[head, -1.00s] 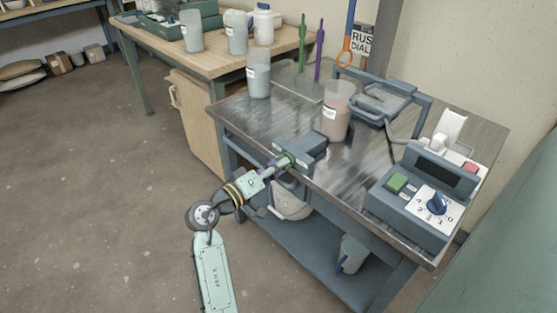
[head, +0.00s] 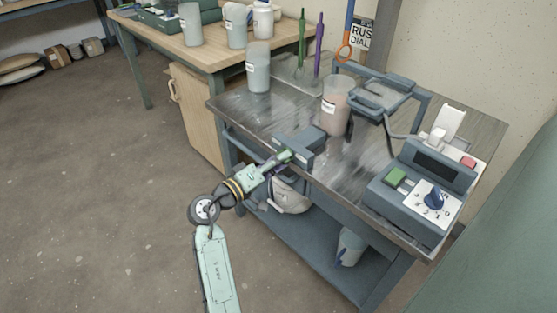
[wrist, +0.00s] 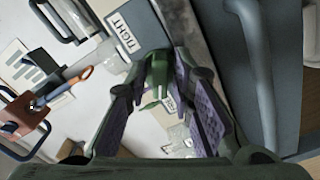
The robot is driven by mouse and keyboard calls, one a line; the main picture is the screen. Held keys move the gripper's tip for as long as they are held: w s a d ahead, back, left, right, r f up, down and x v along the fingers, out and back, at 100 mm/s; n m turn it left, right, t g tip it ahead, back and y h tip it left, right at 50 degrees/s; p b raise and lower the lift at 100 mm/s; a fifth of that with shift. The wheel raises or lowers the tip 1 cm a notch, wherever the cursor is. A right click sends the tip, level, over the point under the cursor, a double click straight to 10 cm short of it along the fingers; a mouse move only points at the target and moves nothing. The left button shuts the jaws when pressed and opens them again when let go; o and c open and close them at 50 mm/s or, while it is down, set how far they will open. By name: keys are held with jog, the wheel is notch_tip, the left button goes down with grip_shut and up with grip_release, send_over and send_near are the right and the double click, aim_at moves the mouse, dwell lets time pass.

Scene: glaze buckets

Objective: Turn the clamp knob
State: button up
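The grey clamp (head: 302,142) sits at the near edge of the metal-topped bench. Its green knob (head: 284,157) sticks out toward my arm. My gripper (head: 277,163) is at the knob, reaching in from the lower left. In the wrist view the green knob (wrist: 157,75) lies between the tips of my two dark fingers with purple pads (wrist: 160,68). The fingers stand apart; I cannot tell whether either tip touches the knob. A label reading TIGHT (wrist: 123,32) is on the clamp body beside the knob.
A cup of brownish liquid (head: 335,106) and a clear cup (head: 258,68) stand behind the clamp. A bucket (head: 290,195) is on the shelf below. Open floor lies left.

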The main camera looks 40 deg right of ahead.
jog(key=shift+o, duration=0.7)
jog(key=shift+a, duration=0.15)
jog(key=a, duration=1.1)
jog(key=shift+s+a, duration=0.4)
jog(key=shift+s, duration=0.05)
